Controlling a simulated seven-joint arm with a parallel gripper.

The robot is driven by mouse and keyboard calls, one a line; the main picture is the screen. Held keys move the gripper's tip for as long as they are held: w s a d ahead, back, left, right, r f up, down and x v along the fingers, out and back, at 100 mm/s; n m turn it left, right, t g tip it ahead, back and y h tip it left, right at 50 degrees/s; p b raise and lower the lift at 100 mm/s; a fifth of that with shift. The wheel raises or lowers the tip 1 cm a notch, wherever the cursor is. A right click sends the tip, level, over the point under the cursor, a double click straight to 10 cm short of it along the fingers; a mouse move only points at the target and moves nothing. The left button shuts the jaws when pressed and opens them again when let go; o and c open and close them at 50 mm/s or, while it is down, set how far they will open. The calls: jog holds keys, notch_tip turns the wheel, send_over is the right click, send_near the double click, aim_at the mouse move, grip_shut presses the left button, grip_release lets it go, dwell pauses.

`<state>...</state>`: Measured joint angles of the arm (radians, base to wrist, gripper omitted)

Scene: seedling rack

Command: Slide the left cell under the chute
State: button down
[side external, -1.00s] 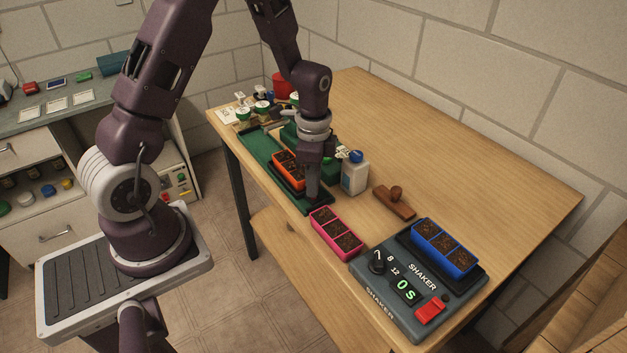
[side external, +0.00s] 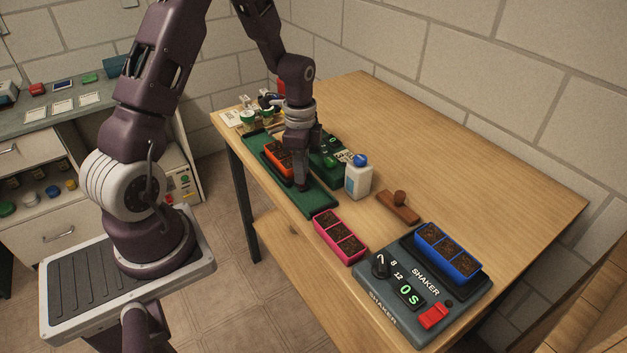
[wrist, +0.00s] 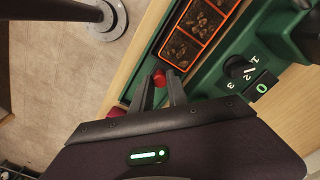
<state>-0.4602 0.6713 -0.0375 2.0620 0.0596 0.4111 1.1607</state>
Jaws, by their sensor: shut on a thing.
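The orange seedling tray (side external: 277,155) holds soil in its cells and sits on a dark carriage on the green track (side external: 321,200). In the wrist view the orange tray (wrist: 182,48) shows soil-filled cells divided by orange walls. My gripper (side external: 303,186) is low over the track at the tray's near end. In the wrist view my gripper (wrist: 160,82) is shut on a red knob (wrist: 159,77) beside the tray. The green machine (side external: 328,165) stands along the track, with a dial and a display reading 0 in the wrist view (wrist: 263,87). My arm partly hides it; I cannot make out the chute.
A white bottle with a blue cap (side external: 358,180) stands close right of my gripper. A pink tray (side external: 340,238) lies by the table's front edge. A blue tray (side external: 447,254) sits on the shaker (side external: 385,295). A wooden stamp (side external: 398,207) lies between. The table's back right is clear.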

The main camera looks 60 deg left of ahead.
jog(key=shift+w+a, duration=0.1)
jog(key=shift+a, duration=1.15)
jog(key=c, duration=1.6)
grip_release()
jog(key=shift+o, duration=0.2)
jog(key=shift+r, duration=0.1)
notch_tip(320, 180, up, 7)
